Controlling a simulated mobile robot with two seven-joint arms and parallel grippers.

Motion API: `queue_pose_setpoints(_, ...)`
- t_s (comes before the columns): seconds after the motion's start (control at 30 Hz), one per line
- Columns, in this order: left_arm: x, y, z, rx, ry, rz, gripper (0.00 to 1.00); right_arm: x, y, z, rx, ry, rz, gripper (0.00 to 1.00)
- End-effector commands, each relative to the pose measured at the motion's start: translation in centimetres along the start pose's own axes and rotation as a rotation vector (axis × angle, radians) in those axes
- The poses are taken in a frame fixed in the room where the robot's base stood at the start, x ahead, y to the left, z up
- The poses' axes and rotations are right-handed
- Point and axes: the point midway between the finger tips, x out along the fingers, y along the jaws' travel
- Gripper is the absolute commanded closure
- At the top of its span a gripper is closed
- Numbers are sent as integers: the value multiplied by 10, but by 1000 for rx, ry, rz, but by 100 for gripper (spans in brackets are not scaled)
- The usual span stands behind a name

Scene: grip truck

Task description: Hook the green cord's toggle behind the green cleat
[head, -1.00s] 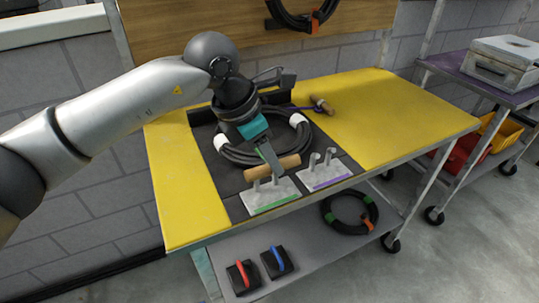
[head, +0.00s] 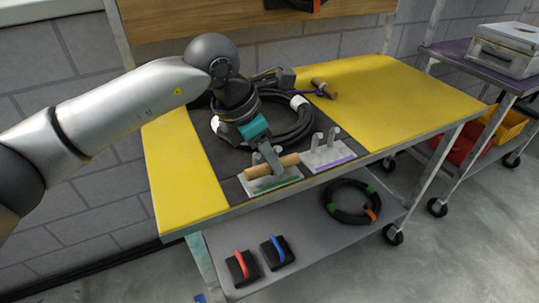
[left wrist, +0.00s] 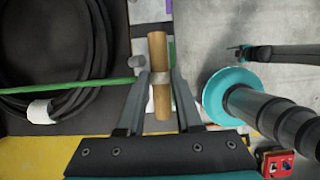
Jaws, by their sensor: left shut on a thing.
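My left gripper (head: 270,158) is shut on the wooden toggle (head: 283,162), at the near side of the green cleat. The green cleat (head: 288,180) is a pale plate with a green front stripe. The toggle hides much of its prongs, so I cannot tell whether the toggle touches them.
The purple-striped cleat (head: 328,155) with two upright prongs stands just right. A coiled black cable (head: 290,131) lies behind. Another toggle (head: 324,88) on a purple cord lies on the yellow top (head: 410,105). The lower shelf (head: 315,235) holds two handled blocks and a cable coil.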

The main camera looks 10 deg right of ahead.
Motion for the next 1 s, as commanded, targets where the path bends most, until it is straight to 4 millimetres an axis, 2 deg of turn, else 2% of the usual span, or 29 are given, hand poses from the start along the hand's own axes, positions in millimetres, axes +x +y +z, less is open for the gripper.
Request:
queue_pose_setpoints(0.07,4,-1,-1,2,0,-3,100,3,0,1,0,0,0,43)
queue_pose_setpoints(0.1,4,-1,-1,2,0,-3,65,4,0,1,0,0,0,43)
queue_pose_setpoints(0.4,3,-1,-1,1,0,-3,31,2,0,0,0,0,0,43)
queue_pose_setpoints(0.67,2,-1,-1,1,1,-2,31,2,0,0,0,0,0,43)
queue_pose_setpoints(0.77,-4,0,-1,1,0,-1,31,0,0,0,0,0,0,43)
queue_pose_setpoints(0.87,-19,0,0,0,0,0,31,-4,0,-1,0,0,0,43)
queue_pose_setpoints(1.0,-51,0,0,1,-2,2,31,-12,1,-2,0,0,0,43)
